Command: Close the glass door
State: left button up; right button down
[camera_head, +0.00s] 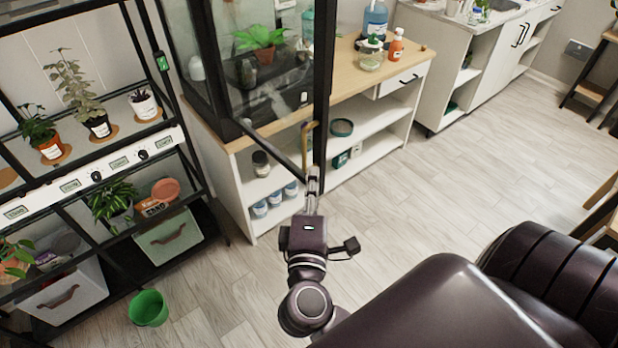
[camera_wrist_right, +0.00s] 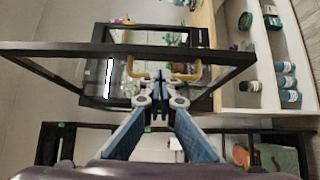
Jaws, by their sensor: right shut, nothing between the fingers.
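The glass door (camera_head: 322,100) has a black frame and stands swung open from the glass cabinet (camera_head: 213,70) on the wooden counter. Its brass handle (camera_head: 306,135) is near the door's free edge. My right gripper (camera_head: 313,175) is shut and empty, with its tips close to the handle's lower end in the head view. In the right wrist view the fingertips (camera_wrist_right: 160,80) meet right by the handle (camera_wrist_right: 188,72), in front of the door frame (camera_wrist_right: 110,48). I cannot tell whether they touch. My left gripper is not in view.
A black shelf rack (camera_head: 90,165) with potted plants stands at the left. A green bucket (camera_head: 148,308) is on the floor before it. Bottles and a jar (camera_head: 371,55) stand on the counter (camera_head: 345,85). The floor (camera_head: 440,190) at the right is clear.

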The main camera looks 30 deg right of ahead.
aim_at(315, 140)
jog(key=p+x, duration=0.2)
jog(key=x, duration=0.4)
jog(key=shift+w+d+r+p, duration=0.15)
jog(key=shift+w+d+p, duration=0.05)
jog(key=shift+w+p, duration=0.15)
jog(key=shift+w+d+f, duration=0.2)
jog(key=shift+w+d, duration=0.05)
jog(key=shift+w, duration=0.05)
